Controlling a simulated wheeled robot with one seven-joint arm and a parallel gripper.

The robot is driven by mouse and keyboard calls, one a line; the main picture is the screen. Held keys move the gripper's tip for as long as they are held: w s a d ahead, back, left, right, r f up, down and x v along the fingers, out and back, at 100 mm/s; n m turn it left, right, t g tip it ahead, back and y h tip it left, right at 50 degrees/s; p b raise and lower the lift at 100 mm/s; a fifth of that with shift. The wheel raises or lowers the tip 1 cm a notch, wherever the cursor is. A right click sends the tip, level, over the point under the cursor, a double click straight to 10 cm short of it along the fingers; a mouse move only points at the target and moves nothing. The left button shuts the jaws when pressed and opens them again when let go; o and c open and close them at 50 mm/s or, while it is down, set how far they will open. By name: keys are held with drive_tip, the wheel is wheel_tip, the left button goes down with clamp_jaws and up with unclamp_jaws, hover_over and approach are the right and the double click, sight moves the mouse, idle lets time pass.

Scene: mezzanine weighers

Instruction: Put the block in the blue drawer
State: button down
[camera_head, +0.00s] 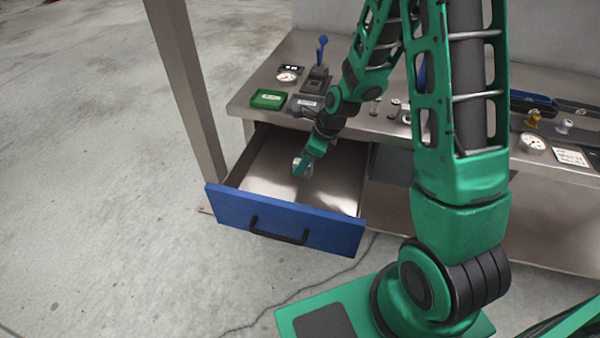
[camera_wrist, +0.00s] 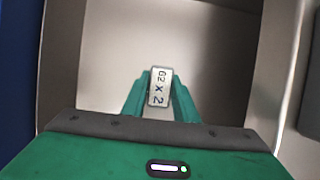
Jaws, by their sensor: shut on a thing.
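The blue drawer (camera_head: 287,220) is pulled open from under the steel bench, with its blue front and black handle towards me. Its grey inside is otherwise bare. My gripper (camera_head: 303,167) reaches down into the open drawer. It is shut on the block, a small pale piece (camera_wrist: 159,87) with dark lettering that reads like "G2 x 2" in the wrist view. The block sits between the two green fingertips, above or at the drawer floor (camera_wrist: 110,75); I cannot tell whether it touches. In the head view the block is small and partly hidden by the fingers.
The steel bench top (camera_head: 250,97) holds a green box (camera_head: 268,99), a gauge (camera_head: 287,76), a blue-handled lever (camera_head: 321,50) and several small weights. A steel post (camera_head: 190,90) stands left of the drawer. The concrete floor before the drawer is clear.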

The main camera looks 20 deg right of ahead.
drive_tip(key=shift+w+d+f, duration=0.15)
drive_tip(key=shift+w+f, duration=0.15)
drive_tip(key=shift+w, duration=0.1)
drive_tip(key=shift+f, duration=1.9)
drive_tip(key=c, duration=1.4)
unclamp_jaws()
drive_tip(key=shift+f, duration=0.1)
drive_tip(key=v, duration=1.2)
drive_tip(key=s+d+r+n+g+h, duration=0.1)
drive_tip(key=s+d+r+n+h, duration=0.2)
drive_tip(key=s+d+r+n, duration=0.8)
drive_tip(key=s+d+r+n+g, duration=0.1)
drive_tip(key=s+n, duration=0.6)
drive_tip(key=s, duration=1)
wheel_tip(320, 180, up, 2)
drive_tip(key=shift+s+d+r+n+g, duration=0.2)
drive_tip(key=shift+s+d+n+g, duration=0.15)
drive_tip(key=shift+d, duration=0.25)
